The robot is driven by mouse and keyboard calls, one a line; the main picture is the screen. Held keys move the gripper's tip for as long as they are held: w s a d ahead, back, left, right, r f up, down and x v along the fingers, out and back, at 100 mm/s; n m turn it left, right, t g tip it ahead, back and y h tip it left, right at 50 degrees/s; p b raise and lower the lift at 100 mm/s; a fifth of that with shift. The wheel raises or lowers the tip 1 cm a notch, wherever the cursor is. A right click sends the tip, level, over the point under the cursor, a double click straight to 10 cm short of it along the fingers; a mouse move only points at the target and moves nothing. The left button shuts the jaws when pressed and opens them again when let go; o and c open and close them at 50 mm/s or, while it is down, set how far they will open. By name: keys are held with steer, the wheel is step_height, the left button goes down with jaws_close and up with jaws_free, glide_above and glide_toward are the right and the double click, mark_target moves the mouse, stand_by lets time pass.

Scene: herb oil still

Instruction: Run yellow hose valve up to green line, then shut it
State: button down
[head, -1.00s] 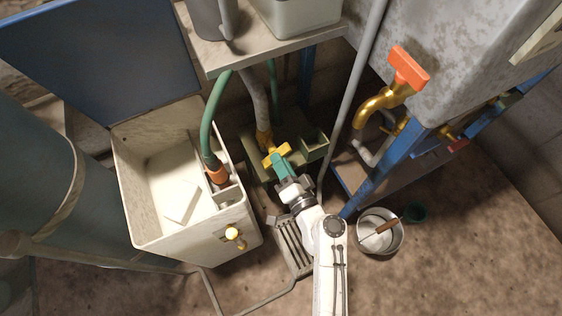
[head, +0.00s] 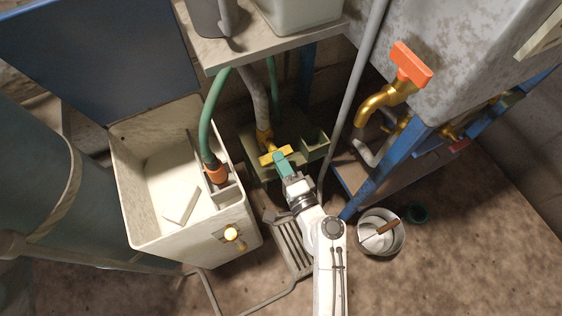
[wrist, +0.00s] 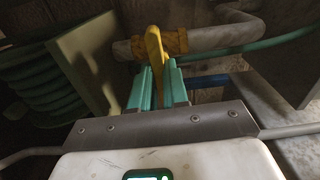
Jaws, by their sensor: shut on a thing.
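The yellow hose valve (head: 268,156) sits at the lower end of a grey hose (head: 257,97), over a dull green box. My gripper's teal fingers (head: 281,160) are at its yellow handle. In the wrist view the fingers (wrist: 157,88) are shut on the upright yellow handle (wrist: 154,60). A yellow fitting (wrist: 174,42) on a grey pipe shows just behind it. The fingers hide part of the valve in the head view. I cannot make out a green line or a liquid level.
An off-white bin (head: 190,240) stands left, with a green hose (head: 206,125) ending in an orange fitting and a brass tap (head: 232,234) in front. The green box (head: 315,143) is beneath the valve. A blue frame (head: 370,180) and white bucket (head: 393,240) are right.

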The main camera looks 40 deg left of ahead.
steer(key=shift+m, duration=0.4)
steer(key=c, duration=1.1)
jaws_free()
steer(key=v, duration=1)
steer(key=shift+s+d+f+p, duration=0.1)
steer(key=shift+s+d+p, duration=0.05)
steer(key=shift+d+p, duration=0.2)
